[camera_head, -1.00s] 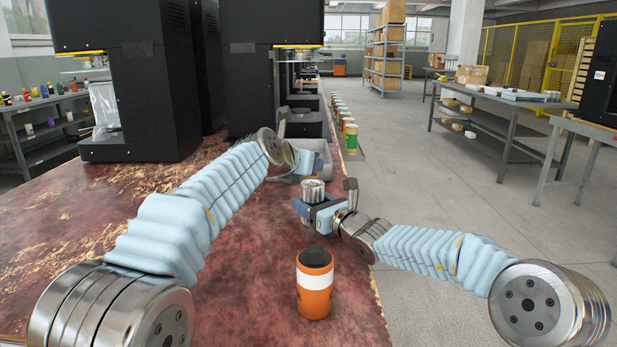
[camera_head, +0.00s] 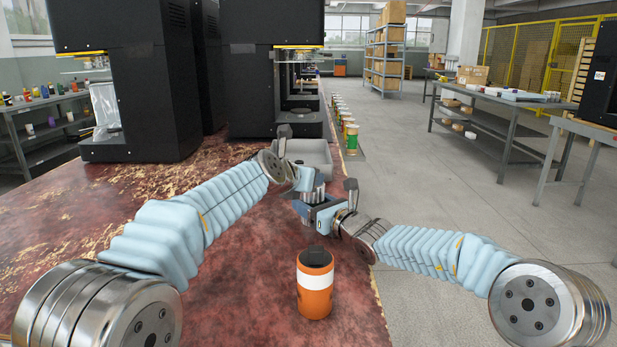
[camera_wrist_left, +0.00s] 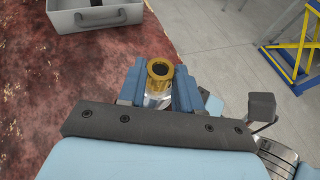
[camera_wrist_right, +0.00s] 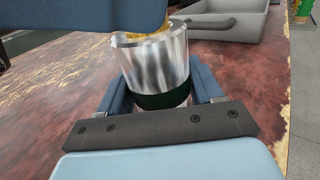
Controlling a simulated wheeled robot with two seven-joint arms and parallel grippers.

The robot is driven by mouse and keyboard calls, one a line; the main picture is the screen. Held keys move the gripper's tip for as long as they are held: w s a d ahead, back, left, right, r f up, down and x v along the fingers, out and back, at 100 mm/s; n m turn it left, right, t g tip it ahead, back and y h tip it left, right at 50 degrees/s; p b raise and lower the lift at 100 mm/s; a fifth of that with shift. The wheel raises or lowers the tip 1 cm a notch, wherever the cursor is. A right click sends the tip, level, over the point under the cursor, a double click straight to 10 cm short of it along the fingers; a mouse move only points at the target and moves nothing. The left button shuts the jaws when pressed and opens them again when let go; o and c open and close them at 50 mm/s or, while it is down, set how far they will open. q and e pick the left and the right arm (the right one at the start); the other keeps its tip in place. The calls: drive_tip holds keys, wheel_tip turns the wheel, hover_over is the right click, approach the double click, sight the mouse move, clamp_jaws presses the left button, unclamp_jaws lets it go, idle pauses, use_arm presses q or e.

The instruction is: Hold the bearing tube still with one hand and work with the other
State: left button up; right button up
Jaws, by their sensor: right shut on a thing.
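The bearing tube (camera_head: 320,192) is a shiny silver cylinder, standing upright in my right gripper (camera_head: 318,208) over the table. In the right wrist view the tube (camera_wrist_right: 158,68) has a dark green band low down, between the blue fingers. My left gripper (camera_head: 305,178) is at the tube's top. In the left wrist view a brass ring (camera_wrist_left: 154,83) with a dark hole lies between the left fingers, and silver tube shows below it. I cannot tell whether the left fingers grip the ring. A yellow edge shows at the tube's top in the right wrist view.
An orange and white container with a black lid (camera_head: 315,285) stands on the worn red table (camera_head: 240,290) in front of the grippers. A grey tray (camera_head: 318,152) lies behind them. Black machines (camera_head: 130,90) stand at the back left. The table's right edge is close.

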use_arm(q)
drive_tip(key=o, duration=0.3)
drive_tip(key=shift+f, duration=0.85)
use_arm(e)
drive_tip(key=shift+r, duration=0.2)
use_arm(q)
drive_tip(key=shift+o, duration=0.2)
drive_tip(key=shift+r, duration=0.45)
use_arm(e)
drive_tip(key=shift+f, duration=0.2)
use_arm(q)
drive_tip(key=r+v, duration=0.1)
drive_tip(key=v, duration=1.1)
drive_tip(key=shift+d, duration=0.1)
drive_tip(key=shift+w, duration=0.1)
use_arm(e)
drive_tip(key=o, duration=1.2)
